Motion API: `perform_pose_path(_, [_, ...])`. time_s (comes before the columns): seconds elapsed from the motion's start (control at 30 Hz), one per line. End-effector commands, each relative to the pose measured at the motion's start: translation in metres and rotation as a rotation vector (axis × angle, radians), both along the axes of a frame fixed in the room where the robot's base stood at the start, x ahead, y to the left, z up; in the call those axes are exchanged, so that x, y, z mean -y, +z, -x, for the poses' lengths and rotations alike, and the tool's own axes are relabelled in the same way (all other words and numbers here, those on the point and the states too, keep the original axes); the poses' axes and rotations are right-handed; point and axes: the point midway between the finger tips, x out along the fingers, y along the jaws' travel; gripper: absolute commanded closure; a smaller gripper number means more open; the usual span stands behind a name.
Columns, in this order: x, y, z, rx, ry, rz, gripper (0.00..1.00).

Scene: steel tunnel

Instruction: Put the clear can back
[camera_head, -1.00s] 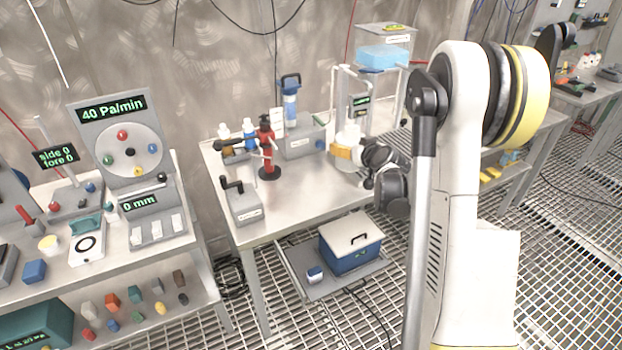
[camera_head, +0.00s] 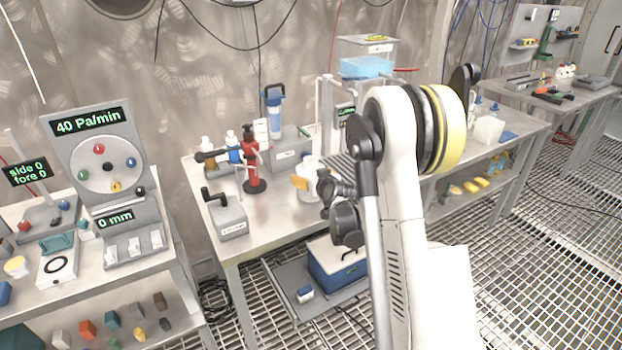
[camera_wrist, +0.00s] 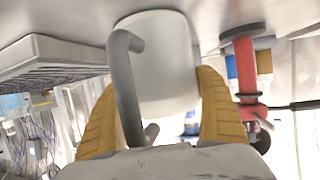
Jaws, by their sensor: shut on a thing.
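The clear can (camera_head: 309,168), a pale whitish vessel with a grey bar handle, is in my gripper (camera_head: 300,183) at the front middle of the steel table. In the wrist view the can (camera_wrist: 168,60) sits between my two yellow fingers (camera_wrist: 157,82), with its handle toward the camera. My gripper is shut on it. The can looks upright and close to the tabletop; I cannot tell whether it touches. My wrist and arm hide part of the can and the table to its right in the head view.
A red bottle (camera_head: 251,165) with a side arm stands left of the can. A grey crank box (camera_head: 228,215) is at the table's front left. A blue filter unit (camera_head: 275,110) and a blue tank (camera_head: 366,67) stand behind. A blue cooler (camera_head: 325,273) sits below.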

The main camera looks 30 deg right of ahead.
Motion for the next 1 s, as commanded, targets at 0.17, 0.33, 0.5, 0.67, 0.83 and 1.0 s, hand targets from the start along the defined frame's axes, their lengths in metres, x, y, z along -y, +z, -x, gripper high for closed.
perform_pose_path(0.17, [0.0,-0.003,0.0,0.0,0.0,0.0,0.09])
perform_pose_path(0.33, [0.0,-0.002,0.0,0.0,0.0,0.0,0.0])
perform_pose_path(0.5, [0.0,0.002,0.001,0.0,0.0,0.0,0.0])
perform_pose_path(0.67, [-0.004,0.014,0.025,0.0,-0.001,0.001,0.0])
perform_pose_path(0.83, [-0.01,0.029,0.062,0.0,-0.001,0.001,0.0])
perform_pose_path(1.0, [-0.015,0.04,0.092,0.0,-0.001,0.0,0.0])
